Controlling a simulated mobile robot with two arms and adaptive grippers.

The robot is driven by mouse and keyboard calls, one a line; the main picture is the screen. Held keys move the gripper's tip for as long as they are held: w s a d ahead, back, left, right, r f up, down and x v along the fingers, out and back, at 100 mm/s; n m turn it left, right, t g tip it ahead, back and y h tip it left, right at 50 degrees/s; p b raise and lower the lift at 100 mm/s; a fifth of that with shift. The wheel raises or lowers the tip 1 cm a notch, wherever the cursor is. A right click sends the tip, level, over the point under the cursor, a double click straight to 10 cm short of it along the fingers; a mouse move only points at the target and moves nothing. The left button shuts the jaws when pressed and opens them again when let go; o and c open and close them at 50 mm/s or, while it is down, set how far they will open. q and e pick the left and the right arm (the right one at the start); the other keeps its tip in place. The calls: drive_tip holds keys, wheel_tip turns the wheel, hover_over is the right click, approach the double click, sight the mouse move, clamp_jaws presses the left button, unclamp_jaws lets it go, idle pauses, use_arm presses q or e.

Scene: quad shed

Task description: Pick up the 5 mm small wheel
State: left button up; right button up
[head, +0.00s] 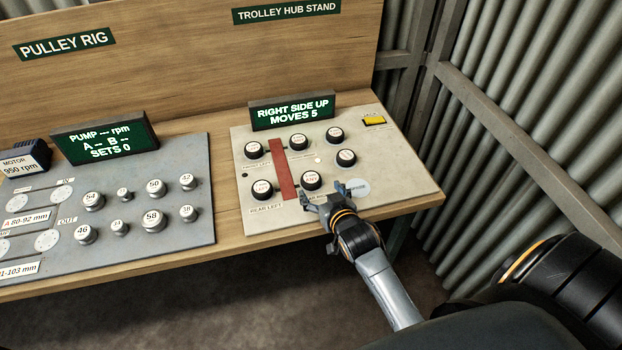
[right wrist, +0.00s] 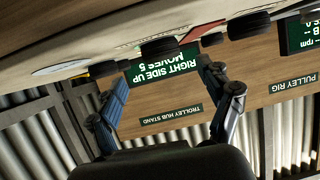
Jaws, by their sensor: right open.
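Several black wheels with white or pale faces stand on the trolley hub stand's light panel (head: 405,183). They include a front left wheel (head: 262,190), a front middle wheel (head: 311,180), a right wheel (head: 346,157) and a back right wheel (head: 335,134). Their small print is too small to read, so I cannot tell which is the 5 mm small wheel. My right gripper (head: 324,196) is open and empty at the panel's front, just in front of the front middle wheel. In the right wrist view its spread fingers (right wrist: 162,76) point towards a dark wheel (right wrist: 160,47).
A red bar (head: 282,170) lies between the wheels. A green display (head: 292,111) reads "RIGHT SIDE UP MOVES 5". A yellow button (head: 374,120) is at back right. The pulley rig's grey panel (head: 130,222) with several pulleys is at left. Corrugated walls (head: 530,90) stand at right.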

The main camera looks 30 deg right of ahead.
sight(314, 183)
drive_tip(key=shift+p+x, duration=0.7)
drive_tip(key=shift+x, duration=2.6)
drive_tip(key=shift+a, duration=0.1)
drive_tip(key=c, duration=1.3)
